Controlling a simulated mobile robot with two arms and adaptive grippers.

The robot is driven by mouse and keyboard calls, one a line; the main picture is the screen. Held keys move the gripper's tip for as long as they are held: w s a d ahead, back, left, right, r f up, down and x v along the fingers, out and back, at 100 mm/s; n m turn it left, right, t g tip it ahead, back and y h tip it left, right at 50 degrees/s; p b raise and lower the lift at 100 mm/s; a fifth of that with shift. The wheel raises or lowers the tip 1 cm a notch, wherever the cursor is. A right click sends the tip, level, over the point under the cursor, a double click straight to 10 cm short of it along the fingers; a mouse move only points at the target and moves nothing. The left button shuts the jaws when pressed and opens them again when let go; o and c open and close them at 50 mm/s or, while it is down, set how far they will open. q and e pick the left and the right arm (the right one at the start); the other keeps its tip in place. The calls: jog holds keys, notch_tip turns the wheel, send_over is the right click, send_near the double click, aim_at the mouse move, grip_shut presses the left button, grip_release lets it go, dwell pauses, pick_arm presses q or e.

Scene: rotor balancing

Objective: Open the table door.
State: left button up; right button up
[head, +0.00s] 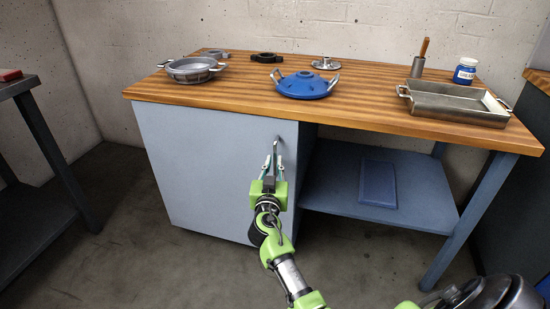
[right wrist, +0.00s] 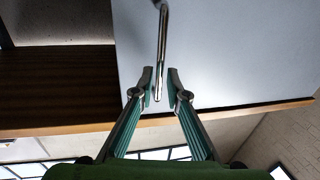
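The table door is the blue-grey front panel (head: 200,165) under the left part of the wooden-topped table, and it looks closed. Its metal bar handle (head: 277,147) is near the door's upper right edge. My right gripper (head: 272,165) is in front of the handle, with its fingers apart. In the right wrist view, the handle (right wrist: 163,30) reaches down between the two open fingertips (right wrist: 160,82) against the pale door (right wrist: 230,50). I cannot tell whether either finger touches it. My left gripper is not in view.
The tabletop (head: 240,95) holds a blue lidded pan (head: 305,84), a grey pan (head: 190,69), a metal tray (head: 455,101) and a blue-white jar (head: 465,71). A blue item (head: 378,183) lies on the open lower shelf (head: 330,185). Floor left of the table is clear.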

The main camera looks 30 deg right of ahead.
aim_at(275, 159)
jog(key=shift+x, duration=1.75)
grip_shut()
jog(key=shift+f, duration=0.1)
